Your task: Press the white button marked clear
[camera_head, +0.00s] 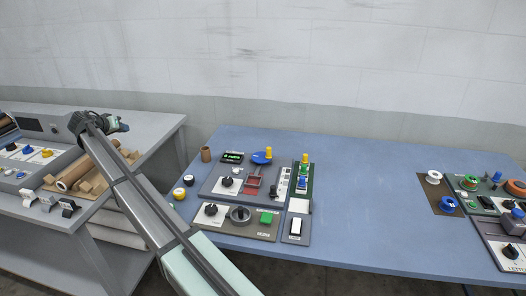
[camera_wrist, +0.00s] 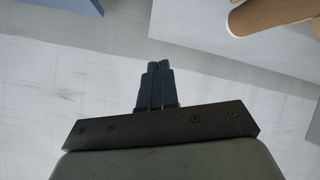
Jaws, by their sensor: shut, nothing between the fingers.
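No marking reading "clear" is legible in either view. A white button or rocker (camera_head: 296,226) sits on a small dark plate at the front right of the middle panel group, on the blue table; I cannot tell whether it is the named one. My gripper (camera_head: 124,126) is at the left of the head view, above the grey bench and far from that white piece. In the wrist view my gripper's dark fingers (camera_wrist: 158,68) are together, with nothing between them.
The blue table (camera_head: 370,235) carries knobs, a green button (camera_head: 266,218), a blue dial (camera_head: 262,157) and a lit display (camera_head: 232,157). A grey bench (camera_head: 150,127) at left holds a control console and cardboard rolls (camera_head: 76,176). More panels stand at far right. The table's middle right is clear.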

